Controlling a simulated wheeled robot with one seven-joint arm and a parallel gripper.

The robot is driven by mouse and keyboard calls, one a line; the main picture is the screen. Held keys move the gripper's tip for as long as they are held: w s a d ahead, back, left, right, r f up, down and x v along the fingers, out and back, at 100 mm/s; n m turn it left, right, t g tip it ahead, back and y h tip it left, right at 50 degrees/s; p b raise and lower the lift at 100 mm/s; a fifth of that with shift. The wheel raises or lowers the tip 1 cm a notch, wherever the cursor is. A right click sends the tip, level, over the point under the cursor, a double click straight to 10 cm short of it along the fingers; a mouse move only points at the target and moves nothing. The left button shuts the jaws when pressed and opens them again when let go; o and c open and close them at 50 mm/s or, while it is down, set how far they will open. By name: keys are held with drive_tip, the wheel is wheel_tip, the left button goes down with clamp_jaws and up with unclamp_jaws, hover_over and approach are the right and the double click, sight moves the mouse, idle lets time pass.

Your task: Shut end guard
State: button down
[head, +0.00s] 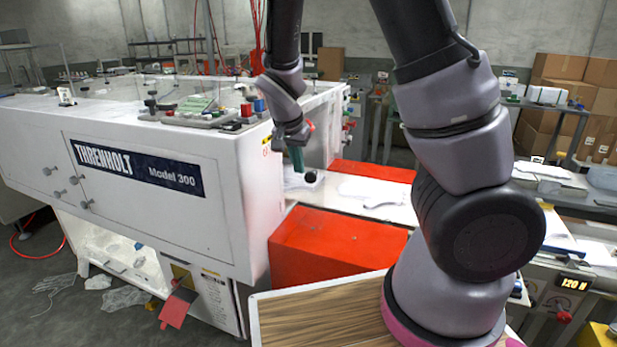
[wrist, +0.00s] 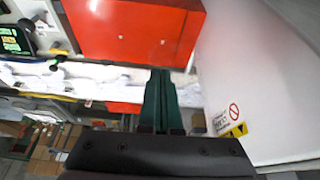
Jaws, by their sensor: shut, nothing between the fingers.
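Two red-orange guard covers flank the outfeed at the right end of the white machine (head: 150,230): a near one (head: 335,243) and a far one (head: 372,171). I cannot tell which part is the end guard. My gripper (head: 298,160) points down at the machine's end, above the white outfeed strip between the covers. Its green fingers (wrist: 160,95) are shut and empty. A small black knob (head: 310,177) shows close to the fingertips; contact is unclear. In the wrist view a red cover (wrist: 135,30) lies ahead of the fingers.
A white wall (wrist: 250,70) with a warning label (wrist: 230,118) stands close on the right in the wrist view. White gloves (head: 370,190) lie on the outfeed. A wood-topped surface (head: 320,315) is in front. Cardboard boxes (head: 560,95) stand at the back right.

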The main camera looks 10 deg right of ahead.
drive_tip(key=w+d+f, duration=0.3)
drive_tip(key=w+f, duration=0.2)
drive_tip(key=f, duration=0.1)
drive_tip(key=shift+w+d+f, duration=0.25)
drive_tip(key=shift+d, duration=0.05)
idle(0.3)
